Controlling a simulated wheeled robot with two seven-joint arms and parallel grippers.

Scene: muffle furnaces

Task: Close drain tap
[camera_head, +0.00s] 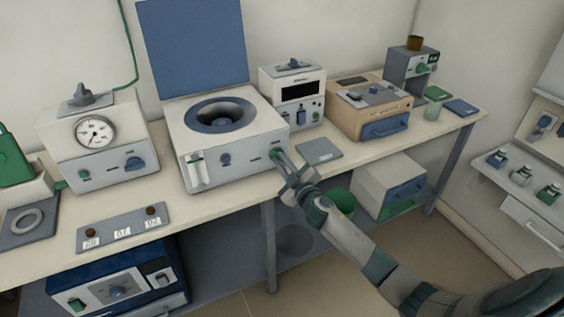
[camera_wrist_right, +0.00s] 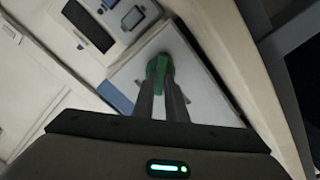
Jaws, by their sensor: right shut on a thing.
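The green tap (camera_head: 275,154) is on the lower right of the front of a white box-shaped device (camera_head: 240,166) with a raised blue lid. My right gripper (camera_head: 281,162) reaches it from the lower right and is shut on it. In the right wrist view the green tap (camera_wrist_right: 160,68) sits between the tips of my right gripper's fingers (camera_wrist_right: 162,85), against a pale panel. The fingers hide part of it, so I cannot tell its exact turn. My left gripper is not in view.
A white device with a round dial (camera_head: 95,131) stands to the left. A beige device (camera_head: 368,107) and a smaller white one (camera_head: 292,92) stand to the right. A flat grey pad (camera_head: 319,151) lies near the gripper. A green bin (camera_head: 342,203) is below the bench.

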